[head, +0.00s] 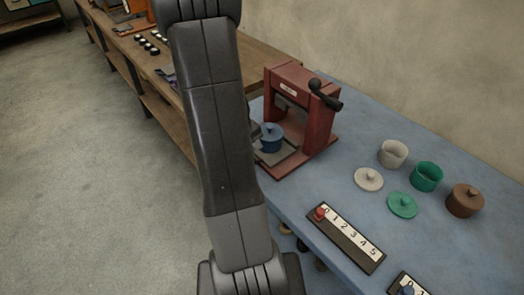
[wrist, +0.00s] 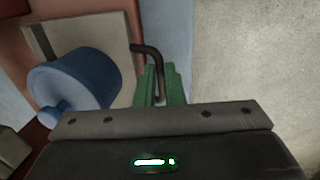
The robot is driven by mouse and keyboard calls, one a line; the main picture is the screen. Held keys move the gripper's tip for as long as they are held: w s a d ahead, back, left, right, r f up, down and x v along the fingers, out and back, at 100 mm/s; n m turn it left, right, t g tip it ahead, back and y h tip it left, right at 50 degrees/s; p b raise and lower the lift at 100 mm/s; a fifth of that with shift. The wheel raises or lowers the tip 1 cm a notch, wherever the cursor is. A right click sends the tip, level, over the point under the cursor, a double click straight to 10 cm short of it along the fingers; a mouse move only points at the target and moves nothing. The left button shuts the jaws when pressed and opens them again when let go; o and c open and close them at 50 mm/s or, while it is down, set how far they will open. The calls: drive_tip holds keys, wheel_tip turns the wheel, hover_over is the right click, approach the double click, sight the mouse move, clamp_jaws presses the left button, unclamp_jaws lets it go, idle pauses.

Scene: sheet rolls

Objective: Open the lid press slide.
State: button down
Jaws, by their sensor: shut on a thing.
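The red lid press (head: 300,110) stands on the blue bench, with a black-knobbed lever at its upper right. Its grey slide (head: 291,154) sticks out at the front and carries a blue lidded pot (head: 271,142). In the wrist view the slide (wrist: 118,30) is a pale plate, with the blue pot (wrist: 75,82) on it at left. A black bent handle (wrist: 150,55) comes off the slide's edge. My gripper (wrist: 161,82) has green fingers, shut on this handle. In the head view my arm hides the gripper and the handle.
Right of the press stand a white pot (head: 393,154), a green pot (head: 427,176) and a brown pot (head: 465,200), with loose lids nearby. A numbered strip (head: 345,240) lies at the bench's front. A wooden bench (head: 125,45) runs behind. The floor at left is clear.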

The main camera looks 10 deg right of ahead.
drive_tip(key=shift+s+a, duration=0.45)
drive_tip(key=shift+a, duration=0.3)
drive_tip(key=c, duration=1.5)
unclamp_jaws()
drive_tip(key=shift+r, duration=0.1)
drive_tip(key=r, duration=0.4)
drive_tip(key=s+a+r, duration=0.1)
drive_tip(key=r, duration=0.4)
drive_tip(key=a+r, duration=0.1)
drive_tip(key=r, duration=0.3)
drive_tip(key=shift+s+a+r+p, duration=0.1)
drive_tip(key=shift+s+r+p, duration=0.15)
drive_tip(key=shift+p, duration=0.1)
drive_tip(key=shift+f, duration=0.2)
